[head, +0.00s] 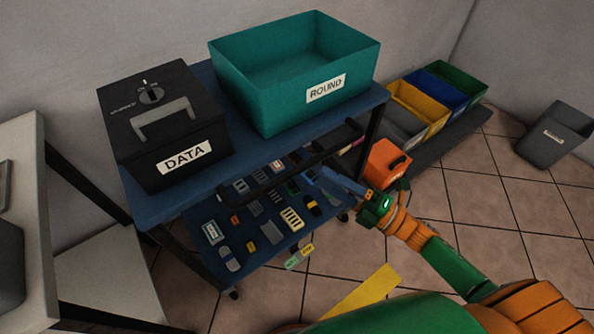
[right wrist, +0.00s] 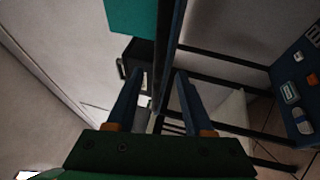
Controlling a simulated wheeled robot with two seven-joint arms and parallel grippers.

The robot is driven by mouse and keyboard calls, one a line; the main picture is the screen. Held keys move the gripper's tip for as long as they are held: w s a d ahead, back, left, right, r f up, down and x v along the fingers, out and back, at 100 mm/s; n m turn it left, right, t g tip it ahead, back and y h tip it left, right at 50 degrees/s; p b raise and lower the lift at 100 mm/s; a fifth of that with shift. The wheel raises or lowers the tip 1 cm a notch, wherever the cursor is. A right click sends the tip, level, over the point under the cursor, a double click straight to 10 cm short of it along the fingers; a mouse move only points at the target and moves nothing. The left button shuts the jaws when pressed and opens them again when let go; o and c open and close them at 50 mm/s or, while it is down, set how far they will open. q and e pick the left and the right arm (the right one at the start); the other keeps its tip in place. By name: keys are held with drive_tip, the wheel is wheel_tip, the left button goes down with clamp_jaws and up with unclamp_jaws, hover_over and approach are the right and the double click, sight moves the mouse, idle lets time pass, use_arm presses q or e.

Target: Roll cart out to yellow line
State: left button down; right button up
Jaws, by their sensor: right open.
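The cart (head: 240,152) is a blue two-shelf trolley on a black frame with small wheels, at the left and middle of the head view. Its black handle bar (head: 262,181) runs along the near side below the top shelf. My right gripper (head: 312,173) is at the handle with its blue fingers open. In the right wrist view a dark bar runs between the fingers (right wrist: 158,75); I cannot tell whether they touch it. The yellow line (head: 362,292) is a strip on the floor in front of the cart. My left gripper is not in view.
A black DATA box (head: 160,105) and a teal ROUND bin (head: 290,95) stand on the top shelf. Several small parts lie on the lower shelf. An orange case (head: 384,163) is right of the cart. A white table (head: 25,170) is at left.

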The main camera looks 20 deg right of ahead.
sight(304, 164)
drive_tip(key=x, duration=0.5)
drive_tip(key=shift+w+a+r+p, duration=0.1)
drive_tip(key=shift+a+r+p, duration=0.1)
drive_tip(key=shift+a+p, duration=0.15)
drive_tip(key=shift+w+a, duration=0.25)
drive_tip(key=shift+w, duration=0.1)
clamp_jaws()
drive_tip(key=shift+f, duration=0.1)
idle(0.5)
